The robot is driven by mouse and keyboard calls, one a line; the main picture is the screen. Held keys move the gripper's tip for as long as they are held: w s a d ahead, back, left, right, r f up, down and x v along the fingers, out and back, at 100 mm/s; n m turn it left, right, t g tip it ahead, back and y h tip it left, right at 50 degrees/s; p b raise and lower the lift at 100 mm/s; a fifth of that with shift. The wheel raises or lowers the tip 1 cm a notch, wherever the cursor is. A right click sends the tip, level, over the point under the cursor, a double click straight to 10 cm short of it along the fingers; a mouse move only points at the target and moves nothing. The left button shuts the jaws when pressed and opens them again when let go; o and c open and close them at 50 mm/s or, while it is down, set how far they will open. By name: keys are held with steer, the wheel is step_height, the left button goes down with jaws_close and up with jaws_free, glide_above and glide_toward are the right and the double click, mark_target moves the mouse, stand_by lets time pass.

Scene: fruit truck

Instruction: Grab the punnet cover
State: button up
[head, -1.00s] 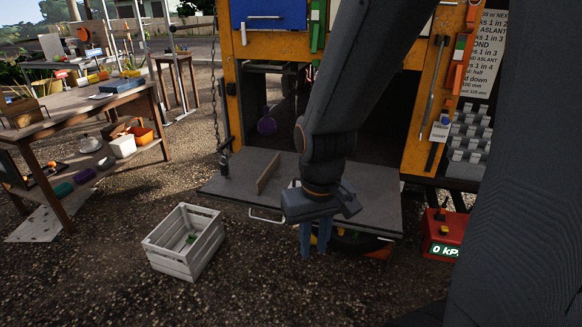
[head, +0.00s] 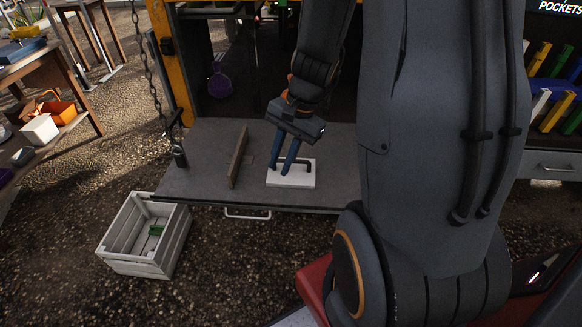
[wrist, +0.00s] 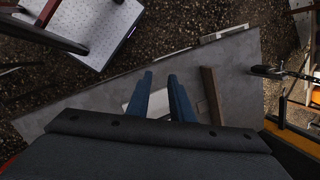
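A flat white piece with a dark handle, which looks like the punnet cover (head: 294,181), lies on the grey lowered tailgate (head: 205,165). My gripper (head: 282,170) hangs over its left part, with two blue fingers pointing down, apart from each other. In the wrist view the fingers (wrist: 164,82) are spread with a gap, and part of the white cover (wrist: 158,103) shows between and beside them. I cannot tell whether the fingertips touch the cover or its handle. Nothing is visibly held.
A wooden strip (head: 238,157) stands on the tailgate left of the cover. A white slatted crate (head: 146,236) with something green inside stands on the gravel. A chain (head: 152,75) hangs at the tailgate's left side. A workbench (head: 50,65) stands at the far left.

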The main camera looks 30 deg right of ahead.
mark_target(305, 163)
steer(key=w+d+f+m+t, duration=0.1)
steer(key=w+d+f+m, duration=0.1)
steer(key=d+m, duration=0.1)
steer(key=w+d+f+m+t+y, duration=0.1)
steer(key=w+d+f+m, duration=0.1)
steer(key=d+m, duration=0.2)
steer(key=w+d+f+m+t, duration=0.1)
steer(key=w+d+f+m, duration=0.1)
steer(key=d+m, duration=0.2)
steer(key=shift+w+d, duration=0.1)
steer(key=shift+w, duration=0.05)
steer(key=shift+t, duration=0.3)
steer(key=shift+p+x, duration=0.85)
steer(key=shift+x, duration=2.6)
steer(key=shift+w+r, duration=0.15)
steer(key=shift+w, duration=0.05)
jaws_close()
